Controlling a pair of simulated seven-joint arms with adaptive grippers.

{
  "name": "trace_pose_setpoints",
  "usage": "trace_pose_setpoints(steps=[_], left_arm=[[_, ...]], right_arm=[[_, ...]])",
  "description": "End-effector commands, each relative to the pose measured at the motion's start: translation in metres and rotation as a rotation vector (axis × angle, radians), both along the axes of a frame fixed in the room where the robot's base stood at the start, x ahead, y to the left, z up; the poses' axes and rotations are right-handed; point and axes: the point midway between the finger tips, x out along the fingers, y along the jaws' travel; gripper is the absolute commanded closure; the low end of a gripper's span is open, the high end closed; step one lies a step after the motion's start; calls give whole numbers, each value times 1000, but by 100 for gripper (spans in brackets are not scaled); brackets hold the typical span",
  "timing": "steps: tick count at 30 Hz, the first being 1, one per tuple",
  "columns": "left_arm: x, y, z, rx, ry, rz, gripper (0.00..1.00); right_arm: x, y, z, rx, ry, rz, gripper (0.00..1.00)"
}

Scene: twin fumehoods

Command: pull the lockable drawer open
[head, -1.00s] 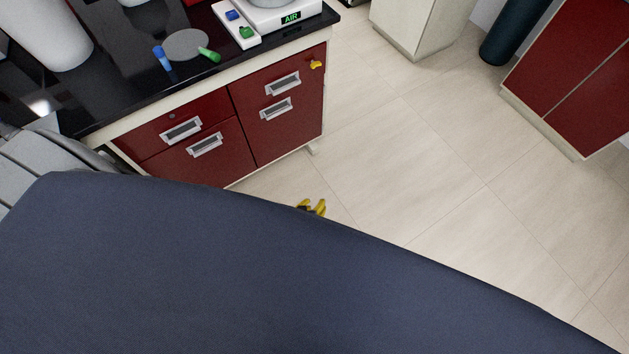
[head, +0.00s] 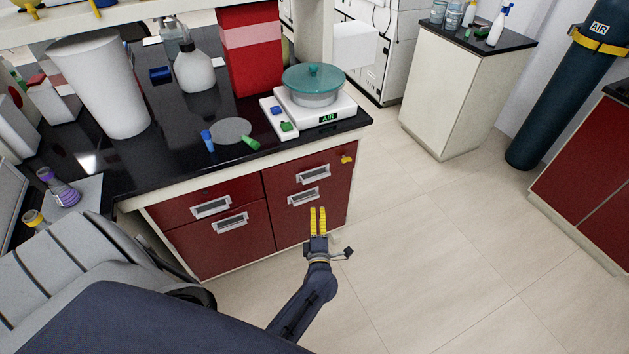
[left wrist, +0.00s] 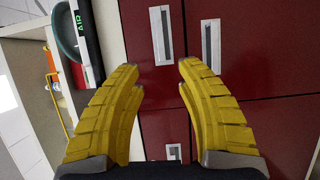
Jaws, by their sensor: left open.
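The red drawer cabinet stands under the black bench. Its right column has an upper drawer (head: 287,184) with a silver handle (head: 312,174) and a yellow key-like piece (head: 347,159) at its top right corner. A lower handle (head: 303,196) sits just beneath. The left column's top drawer (head: 180,212) has a small round lock (head: 205,192). All drawer fronts look closed. My left gripper (head: 318,210) is open and empty in front of the right column, below its handles. In the left wrist view, its yellow fingers (left wrist: 162,68) point at the upper handle (left wrist: 161,35) and lower handle (left wrist: 211,45), touching neither.
On the bench are a scale (head: 315,108) with a teal-lidded dish (head: 314,82), a white cylinder (head: 101,86), a bottle (head: 193,70) and a red box (head: 250,48). The floor (head: 430,250) right of the cabinet is clear. A dark gas cylinder (head: 557,105) stands beyond.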

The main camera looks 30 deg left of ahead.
Motion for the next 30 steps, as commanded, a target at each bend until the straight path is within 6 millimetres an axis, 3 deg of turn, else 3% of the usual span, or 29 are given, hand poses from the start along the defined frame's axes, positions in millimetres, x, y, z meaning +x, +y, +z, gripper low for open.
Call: trace_pose_setpoints(steps=[8, 30], left_arm=[[19, 17, 1, -14, -14, 16, 64], [123, 86, 0, -11, -10, 14, 64]], right_arm=[[0, 0, 0, 0, 0, 0, 56], [-1, -2, 0, -2, 0, 1, 56]])
